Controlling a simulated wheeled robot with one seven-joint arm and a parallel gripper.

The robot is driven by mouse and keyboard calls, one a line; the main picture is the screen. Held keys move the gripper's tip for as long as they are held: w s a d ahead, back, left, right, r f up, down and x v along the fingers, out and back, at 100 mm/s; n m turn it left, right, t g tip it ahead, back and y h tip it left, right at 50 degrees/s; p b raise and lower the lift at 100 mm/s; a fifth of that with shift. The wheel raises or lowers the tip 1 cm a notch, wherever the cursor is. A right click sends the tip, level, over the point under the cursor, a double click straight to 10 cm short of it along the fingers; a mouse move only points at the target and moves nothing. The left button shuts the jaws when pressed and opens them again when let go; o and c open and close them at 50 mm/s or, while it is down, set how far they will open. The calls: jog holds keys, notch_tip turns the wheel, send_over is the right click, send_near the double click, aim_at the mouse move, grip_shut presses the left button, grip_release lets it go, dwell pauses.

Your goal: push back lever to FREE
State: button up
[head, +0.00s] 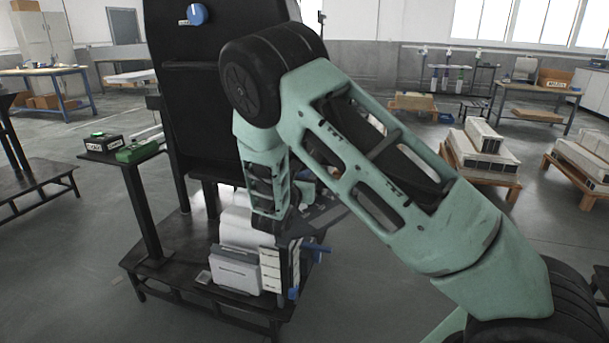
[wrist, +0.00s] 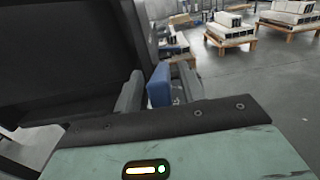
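A blue lever handle (wrist: 159,86) stands between the two grey fingers of my gripper (wrist: 157,82) in the wrist view. The fingers are apart, one on each side of it; whether both touch it cannot be told. In the head view, blue handle parts (head: 316,248) show at the right side of the lift column's base, beside a stack of white label plates (head: 270,272). My arm hides most of the fingers there. The word FREE cannot be read in either view.
A tall black panel (head: 180,100) with a blue knob (head: 197,14) rises behind my arm. A side stand holds a black box (head: 103,143) and a green box (head: 137,152). A low dark platform (head: 160,275) carries the column.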

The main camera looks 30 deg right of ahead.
jog(key=shift+w+d, duration=0.35)
jog(key=shift+d, duration=0.15)
grip_shut()
jog(key=shift+f, duration=0.1)
